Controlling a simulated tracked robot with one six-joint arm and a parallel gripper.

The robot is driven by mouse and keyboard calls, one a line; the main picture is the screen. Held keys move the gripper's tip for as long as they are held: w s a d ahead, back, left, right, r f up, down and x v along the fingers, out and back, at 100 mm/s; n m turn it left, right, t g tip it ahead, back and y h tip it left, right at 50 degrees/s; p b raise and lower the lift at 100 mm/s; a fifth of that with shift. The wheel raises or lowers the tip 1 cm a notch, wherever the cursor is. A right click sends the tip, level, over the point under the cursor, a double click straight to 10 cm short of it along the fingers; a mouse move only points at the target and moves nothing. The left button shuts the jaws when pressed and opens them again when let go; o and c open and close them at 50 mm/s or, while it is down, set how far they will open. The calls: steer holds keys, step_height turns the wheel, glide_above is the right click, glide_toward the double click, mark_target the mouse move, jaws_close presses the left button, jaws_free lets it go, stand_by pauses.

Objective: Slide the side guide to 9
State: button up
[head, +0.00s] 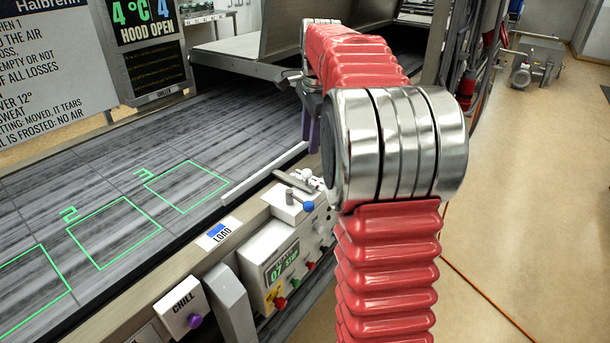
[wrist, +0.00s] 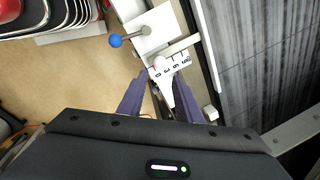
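The side guide appears to be the white rail (head: 265,175) along the belt's near edge in the head view. In the wrist view, a pale bar (wrist: 181,46) runs across the frame edge to a round whitish knob (wrist: 161,63). A white scale plate (wrist: 174,66) with small black digits lies beside the knob; I cannot read the setting. My gripper (wrist: 159,86) has its two purple fingers apart, just short of the knob, with nothing held between them. In the head view my arm hides most of the gripper; a bit of purple finger shows.
A lever with a blue ball (wrist: 115,40) stands on a white block beside the knob. A control box (head: 275,265) with a display and colored buttons is on the frame side. The dark belt (head: 110,160) has green outlined squares. The floor at right is mostly clear.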

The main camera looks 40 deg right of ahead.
mark_target(307, 171)
steer(key=shift+f, duration=0.1)
steer(key=w+f, duration=0.1)
steer(key=f, duration=0.8)
steer(key=w+f, duration=0.1)
steer(key=f, duration=0.3)
steer(key=shift+w+d+f, duration=0.2)
steer(key=shift+w+d, duration=0.1)
steer(key=shift+c, duration=0.6)
jaws_close()
